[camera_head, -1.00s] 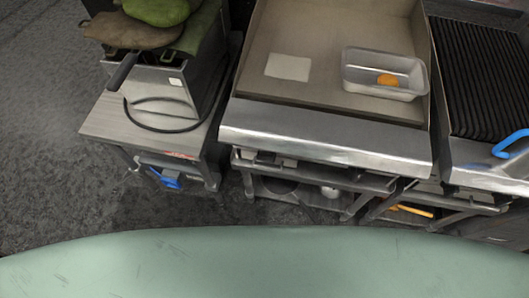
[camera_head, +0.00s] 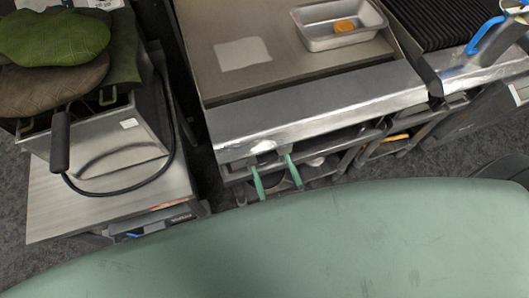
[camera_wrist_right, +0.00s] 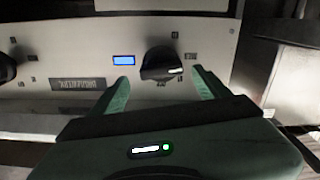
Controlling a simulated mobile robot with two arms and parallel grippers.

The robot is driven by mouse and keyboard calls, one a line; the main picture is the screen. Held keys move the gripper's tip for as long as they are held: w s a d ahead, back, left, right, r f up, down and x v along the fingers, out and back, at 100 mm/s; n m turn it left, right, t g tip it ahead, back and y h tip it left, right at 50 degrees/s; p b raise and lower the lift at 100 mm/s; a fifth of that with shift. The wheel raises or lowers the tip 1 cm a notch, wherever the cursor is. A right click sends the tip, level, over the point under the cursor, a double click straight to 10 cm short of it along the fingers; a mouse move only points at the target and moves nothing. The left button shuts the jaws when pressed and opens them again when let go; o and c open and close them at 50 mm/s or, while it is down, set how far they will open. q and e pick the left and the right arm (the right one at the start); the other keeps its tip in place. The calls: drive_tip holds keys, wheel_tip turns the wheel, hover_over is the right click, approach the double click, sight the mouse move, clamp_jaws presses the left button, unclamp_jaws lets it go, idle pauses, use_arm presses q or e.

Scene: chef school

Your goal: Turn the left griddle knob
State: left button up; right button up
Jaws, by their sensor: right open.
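The griddle (camera_head: 216,86) stands ahead, its steel front edge facing me. My right gripper (camera_head: 271,162) is open, with its two green fingers at the left part of the griddle's front. In the right wrist view, a black knob (camera_wrist_right: 158,62) with a white mark sits on the pale panel between the gripper's open fingertips (camera_wrist_right: 160,77). I cannot tell whether either finger touches it. The panel's end and another steel unit lie just right of this knob in that view. A second black knob (camera_wrist_right: 6,68) is at the left edge. My left gripper is not in view.
A metal pan (camera_head: 316,42) with an orange item and a pale square (camera_head: 243,54) lie on the griddle. A fryer unit (camera_head: 95,160) with green and brown mitts stands at left. A ribbed grill (camera_head: 430,20) with a blue handle is at right. Shelves lie below.

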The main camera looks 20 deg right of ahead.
sight(269, 161)
drive_tip(key=w, duration=0.4)
drive_tip(key=shift+a, duration=0.2)
drive_tip(key=shift+w, duration=0.5)
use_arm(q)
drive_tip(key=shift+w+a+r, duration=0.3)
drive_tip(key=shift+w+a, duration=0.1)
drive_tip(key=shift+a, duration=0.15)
use_arm(e)
drive_tip(key=shift+c, duration=0.3)
drive_tip(key=c, duration=1.3)
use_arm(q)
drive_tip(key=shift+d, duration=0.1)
